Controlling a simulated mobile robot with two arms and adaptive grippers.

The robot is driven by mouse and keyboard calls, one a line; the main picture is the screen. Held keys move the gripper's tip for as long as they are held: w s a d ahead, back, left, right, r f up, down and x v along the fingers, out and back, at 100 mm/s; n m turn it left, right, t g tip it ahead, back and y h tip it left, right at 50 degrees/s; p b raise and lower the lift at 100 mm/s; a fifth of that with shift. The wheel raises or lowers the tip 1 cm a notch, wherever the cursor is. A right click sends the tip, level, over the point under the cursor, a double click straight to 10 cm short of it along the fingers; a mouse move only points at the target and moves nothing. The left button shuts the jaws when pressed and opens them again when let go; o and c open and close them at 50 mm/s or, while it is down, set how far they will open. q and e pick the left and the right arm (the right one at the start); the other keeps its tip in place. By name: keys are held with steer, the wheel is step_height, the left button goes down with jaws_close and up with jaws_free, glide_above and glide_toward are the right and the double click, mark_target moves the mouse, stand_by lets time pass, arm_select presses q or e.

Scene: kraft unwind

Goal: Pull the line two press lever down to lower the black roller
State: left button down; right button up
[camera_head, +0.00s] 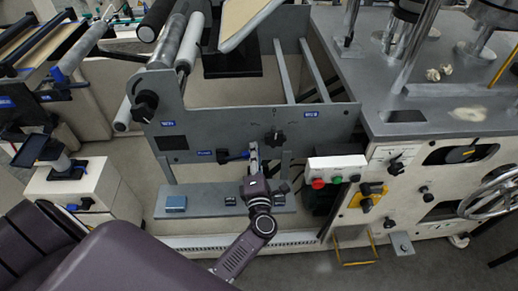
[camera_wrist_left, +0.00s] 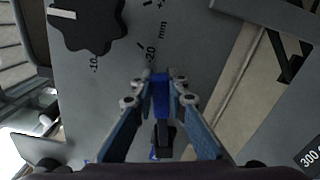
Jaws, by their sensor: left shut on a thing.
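The press lever (camera_head: 234,157) sticks out from the front of the grey side plate, with a blue grip and a dark pivot, beside a small blue label. In the head view my left gripper (camera_head: 254,158) is at its right end. In the left wrist view the fingers (camera_wrist_left: 160,82) are shut on the blue grip (camera_wrist_left: 161,97), with a black part of the lever below between them. The black roller (camera_head: 156,19) is at the top of the unwind frame, beside a grey roller. My right gripper is not in view.
The grey side plate (camera_head: 215,127) carries a black knob (camera_head: 274,138) close to the gripper. A button box (camera_head: 337,168) with red and green buttons stands to the right. A grey ledge (camera_head: 222,208) lies below. A scale knob (camera_wrist_left: 85,22) shows in the wrist view.

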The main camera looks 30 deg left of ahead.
arm_select(q)
steer(key=shift+w+d+f+m, duration=0.1)
steer(key=shift+d+f+m, duration=0.1)
steer(key=shift+f+m, duration=1.5)
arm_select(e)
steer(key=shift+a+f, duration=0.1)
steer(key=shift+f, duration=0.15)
arm_select(q)
steer(key=c, duration=1.9)
jaws_free()
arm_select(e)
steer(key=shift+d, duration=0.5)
